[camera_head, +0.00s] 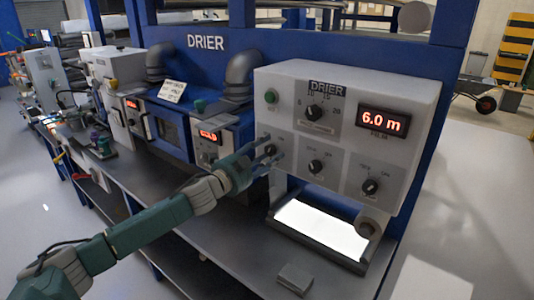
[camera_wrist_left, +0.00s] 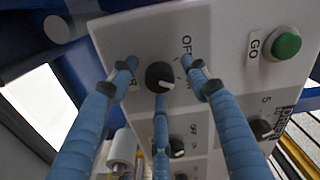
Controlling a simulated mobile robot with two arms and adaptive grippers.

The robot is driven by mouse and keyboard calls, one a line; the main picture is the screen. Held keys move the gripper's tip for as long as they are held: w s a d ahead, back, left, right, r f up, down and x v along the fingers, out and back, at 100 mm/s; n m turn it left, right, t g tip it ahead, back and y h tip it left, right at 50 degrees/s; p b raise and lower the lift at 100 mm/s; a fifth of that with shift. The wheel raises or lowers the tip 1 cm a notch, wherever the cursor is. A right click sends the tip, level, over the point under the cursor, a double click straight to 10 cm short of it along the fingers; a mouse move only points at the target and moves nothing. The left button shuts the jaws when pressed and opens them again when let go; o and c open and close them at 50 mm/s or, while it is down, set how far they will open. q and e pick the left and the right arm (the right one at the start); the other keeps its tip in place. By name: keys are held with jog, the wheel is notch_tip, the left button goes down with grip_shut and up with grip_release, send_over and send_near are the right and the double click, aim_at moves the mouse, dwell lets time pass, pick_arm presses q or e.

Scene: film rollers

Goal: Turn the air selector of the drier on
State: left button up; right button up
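The drier panel (camera_head: 340,85) is a white box with black knobs and a red "6.0 m" display (camera_head: 383,121). In the left wrist view a black knob (camera_wrist_left: 160,75) sits beside an "OFF" label (camera_wrist_left: 187,44) and a partly hidden label ending in "R". The blue fingers of the left gripper (camera_wrist_left: 160,70) are spread around this knob, with gaps visible at its sides. Contact of the lower finger is unclear. The right gripper is not in view.
More knobs sit to the right on the panel: a middle one (camera_head: 315,167), a right one (camera_head: 370,186) and a larger dial (camera_head: 316,112) above. A grey bench (camera_head: 225,230) runs along the machines. Blue frame posts stand behind.

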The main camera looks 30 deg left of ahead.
pick_arm(q)
jog(key=shift+s, duration=0.1)
jog(key=shift+s+f, duration=0.15)
jog(key=shift+s, duration=0.5)
jog(key=s, duration=1)
jog(key=shift+s+a, duration=0.25)
jog(key=shift+a, duration=0.2)
